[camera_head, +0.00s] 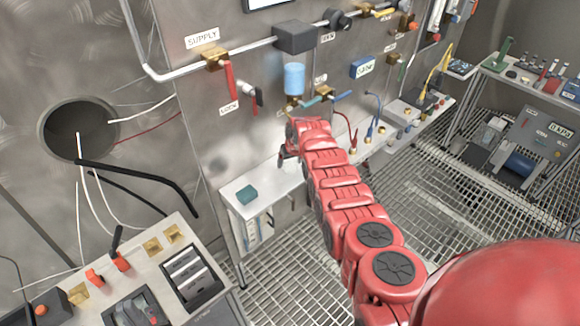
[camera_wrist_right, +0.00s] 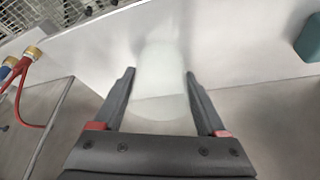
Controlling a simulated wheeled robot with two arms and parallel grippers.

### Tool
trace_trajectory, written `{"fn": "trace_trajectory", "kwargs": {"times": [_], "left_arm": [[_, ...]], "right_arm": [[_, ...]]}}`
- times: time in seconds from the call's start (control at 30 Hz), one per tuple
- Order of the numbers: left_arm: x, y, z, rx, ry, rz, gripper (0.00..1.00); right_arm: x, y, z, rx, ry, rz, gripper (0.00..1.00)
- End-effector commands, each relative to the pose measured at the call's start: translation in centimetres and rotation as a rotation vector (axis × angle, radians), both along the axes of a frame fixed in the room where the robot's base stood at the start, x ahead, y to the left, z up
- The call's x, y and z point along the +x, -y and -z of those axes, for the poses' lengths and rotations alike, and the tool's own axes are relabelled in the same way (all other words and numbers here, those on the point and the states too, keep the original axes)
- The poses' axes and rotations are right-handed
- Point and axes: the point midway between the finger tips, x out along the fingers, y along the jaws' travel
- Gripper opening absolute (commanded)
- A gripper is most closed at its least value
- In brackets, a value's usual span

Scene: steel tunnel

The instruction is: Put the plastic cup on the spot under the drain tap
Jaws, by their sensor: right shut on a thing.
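The translucent whitish plastic cup (camera_wrist_right: 161,62) is between the two black fingers of my right gripper (camera_wrist_right: 160,76) in the right wrist view. The gripper is shut on it. The cup is over or at the pale shelf; I cannot tell whether it touches. In the head view my right gripper (camera_head: 286,155) is at the shelf, largely hidden by my red arm, and I cannot make out the cup. A brass tap with a blue lever (camera_head: 326,93) is on the wall above; I cannot confirm it is the drain tap. The spot under it is hidden. My left gripper is not in view.
A teal block (camera_head: 247,194) lies on the shelf (camera_head: 232,212), left of my gripper. A blue cylinder (camera_head: 294,79) hangs above. Red and blue hoses (camera_head: 372,112) run to brass fittings at the right. A control panel (camera_head: 150,262) stands at the lower left.

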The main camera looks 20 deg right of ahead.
Motion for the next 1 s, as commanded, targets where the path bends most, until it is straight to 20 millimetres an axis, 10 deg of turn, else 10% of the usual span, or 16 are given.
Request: {"fn": "trace_trajectory", "kwargs": {"times": [0.3, 0.33, 0.43, 0.77, 1.0], "left_arm": [[0.0, 0.0, 0.4, 0.000, 0.000, 0.000, 0.00], [0.0, 0.0, 0.2, 0.000, 0.000, 0.000, 0.00], [0.0, 0.0, 0.2, 0.000, 0.000, 0.000, 0.00], [0.0, 0.0, -0.3, 0.000, 0.000, 0.000, 0.00], [0.0, 0.0, -4.4, 0.000, 0.000, 0.000, 0.00]], "right_arm": [[0.0, 0.0, 0.4, 0.000, 0.000, 0.000, 0.20], [0.0, 0.0, 0.2, 0.000, 0.000, 0.000, 0.80], [0.0, 0.0, 0.2, 0.000, 0.000, 0.000, 0.98], [0.0, 0.0, -0.3, 0.000, -0.001, 0.000, 1.00], [-0.9, -0.1, -2.6, 0.001, -0.005, 0.000, 1.00]]}}
